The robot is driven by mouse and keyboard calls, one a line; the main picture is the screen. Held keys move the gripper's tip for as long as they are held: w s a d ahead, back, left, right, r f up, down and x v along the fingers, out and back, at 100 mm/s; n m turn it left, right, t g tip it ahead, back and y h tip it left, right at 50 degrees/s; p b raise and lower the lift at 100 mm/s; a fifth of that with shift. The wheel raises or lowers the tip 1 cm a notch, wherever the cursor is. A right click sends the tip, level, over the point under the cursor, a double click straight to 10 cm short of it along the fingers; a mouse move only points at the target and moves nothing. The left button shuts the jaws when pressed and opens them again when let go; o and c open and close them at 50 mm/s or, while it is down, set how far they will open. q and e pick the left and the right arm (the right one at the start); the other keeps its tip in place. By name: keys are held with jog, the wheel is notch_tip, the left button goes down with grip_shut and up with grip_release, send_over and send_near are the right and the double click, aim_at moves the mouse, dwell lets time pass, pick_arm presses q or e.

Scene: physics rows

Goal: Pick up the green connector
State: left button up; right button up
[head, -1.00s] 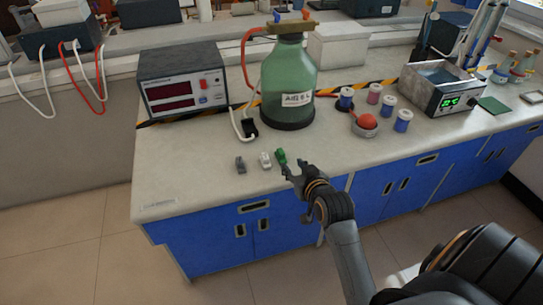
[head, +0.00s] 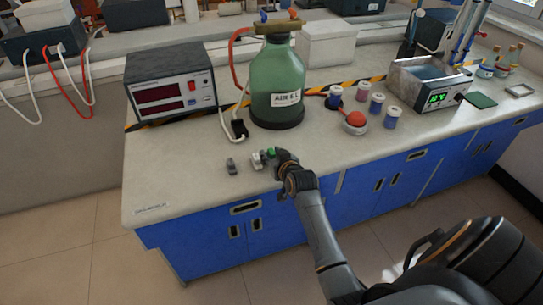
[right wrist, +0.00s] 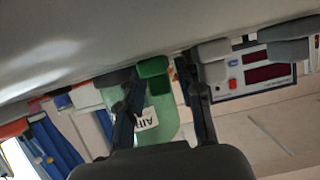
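The small green connector (head: 271,153) lies on the grey bench top near its front edge, partly hidden by my right gripper (head: 270,162). In the right wrist view, the green connector (right wrist: 153,68) shows between the tips of my right gripper (right wrist: 165,88), closer to the left finger. The fingers are apart, with a visible gap on the connector's right side. Contact with the left finger cannot be told. My left gripper is not in view.
A white connector (head: 257,162) sits close beside the gripper, and a grey one (head: 231,166) lies farther left. A green bottle (head: 277,85), a power supply (head: 170,85) and a black plug (head: 239,129) stand behind.

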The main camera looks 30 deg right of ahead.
jog(key=shift+c, duration=0.2)
jog(key=c, duration=0.7)
jog(key=shift+r, duration=0.65)
jog(key=s+a+r, duration=0.7)
jog(key=s+r, duration=0.5)
jog(key=s+a+y, duration=0.1)
jog(key=a, duration=0.3)
jog(key=s+a+r+n+y, duration=0.1)
jog(key=a, duration=0.3)
jog(key=s+a+r+n+y, duration=0.1)
jog(key=s+a, duration=0.1)
jog(key=a, duration=0.1)
jog(key=shift+a+r+t, duration=0.2)
jog(key=shift+a+t, duration=0.1)
jog(key=shift+a, duration=0.1)
